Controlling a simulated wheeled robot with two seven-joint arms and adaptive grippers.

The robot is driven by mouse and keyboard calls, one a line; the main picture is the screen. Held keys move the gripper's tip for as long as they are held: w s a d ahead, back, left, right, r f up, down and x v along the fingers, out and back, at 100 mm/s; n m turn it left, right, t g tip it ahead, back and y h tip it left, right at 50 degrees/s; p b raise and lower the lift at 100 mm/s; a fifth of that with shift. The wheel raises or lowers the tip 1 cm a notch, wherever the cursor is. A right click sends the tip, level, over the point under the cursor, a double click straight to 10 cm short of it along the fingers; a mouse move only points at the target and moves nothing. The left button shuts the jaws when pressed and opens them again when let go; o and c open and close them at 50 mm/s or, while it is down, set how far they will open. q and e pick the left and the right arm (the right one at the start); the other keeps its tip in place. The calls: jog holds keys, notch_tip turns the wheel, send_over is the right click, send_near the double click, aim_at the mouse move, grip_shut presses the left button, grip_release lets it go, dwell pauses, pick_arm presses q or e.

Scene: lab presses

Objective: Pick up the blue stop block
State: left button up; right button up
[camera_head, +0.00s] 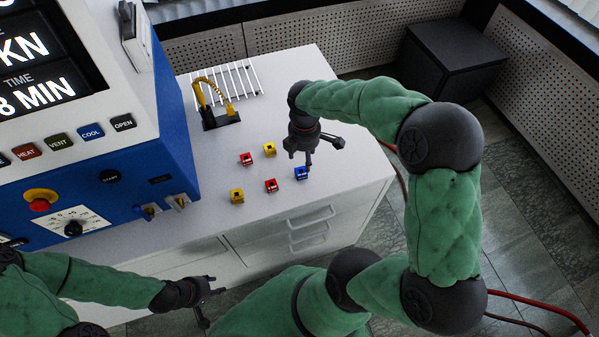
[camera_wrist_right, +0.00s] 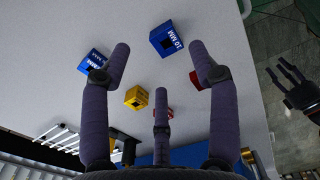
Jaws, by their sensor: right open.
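A blue block (camera_head: 301,174) sits on the white bench top near its front edge. In the right wrist view this blue block (camera_wrist_right: 167,40) shows white "10 MM" lettering, lying beyond and between the two outer fingertips. A second blue block (camera_wrist_right: 97,62) shows at the left there, partly behind the left finger; my right gripper seems to hide it in the head view. My right gripper (camera_head: 314,154) is open, above the bench, with nothing between its fingers (camera_wrist_right: 160,65). My left gripper (camera_head: 213,299) is open and empty in front of the bench, low in the picture.
Red blocks (camera_head: 247,159) (camera_head: 271,185) and yellow blocks (camera_head: 270,150) (camera_head: 237,196) stand close to the blue one. A white rack (camera_head: 230,80) and a yellow-handled item (camera_head: 222,118) stand behind. The blue-and-white press (camera_head: 130,180) is at left. The bench's right end is clear.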

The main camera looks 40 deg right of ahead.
aim_at(302, 169)
jog(key=shift+f, duration=0.7)
jog(key=f+b, duration=0.1)
jog(key=f, duration=0.1)
jog(key=f+b, duration=0.1)
jog(key=f, duration=0.1)
jog(key=shift+s+a+b, duration=0.15)
jog(key=shift+a+b, duration=0.15)
jog(key=shift+a, duration=0.05)
jog(key=shift+f, duration=0.6)
grip_shut()
